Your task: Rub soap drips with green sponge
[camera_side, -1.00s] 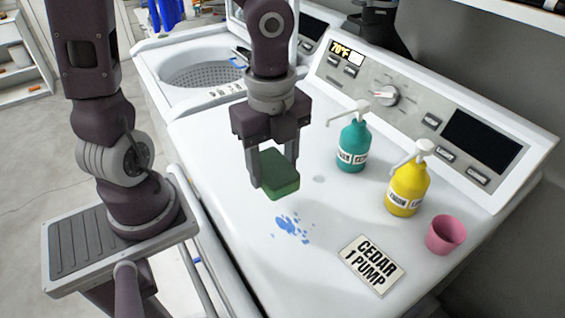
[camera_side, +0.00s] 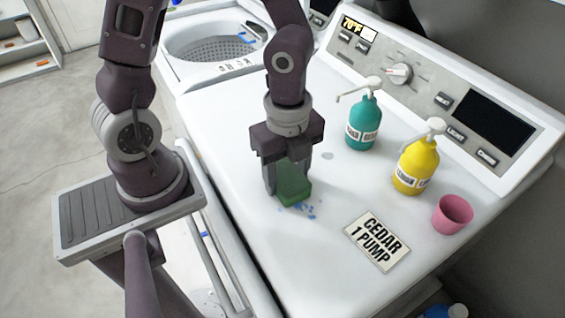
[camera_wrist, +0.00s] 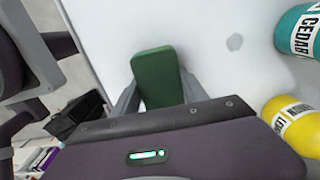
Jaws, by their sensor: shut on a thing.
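The green sponge (camera_side: 293,186) is held between the fingers of my gripper (camera_side: 288,182), low over the white machine top. It also shows in the wrist view (camera_wrist: 157,78) between the two grey fingers. The blue soap drips (camera_side: 304,209) lie on the machine top (camera_side: 335,250) at the sponge's lower right edge, partly hidden by the sponge and gripper. The sponge appears to be at or very near the surface; I cannot tell for sure that it touches. The drips do not show in the wrist view.
A teal pump bottle (camera_side: 363,122), a yellow pump bottle (camera_side: 415,166) and a pink cup (camera_side: 452,214) stand to the right. A "CEDAR 1 PUMP" card (camera_side: 377,242) lies right of the drips. The control panel (camera_side: 430,90) rises at the back.

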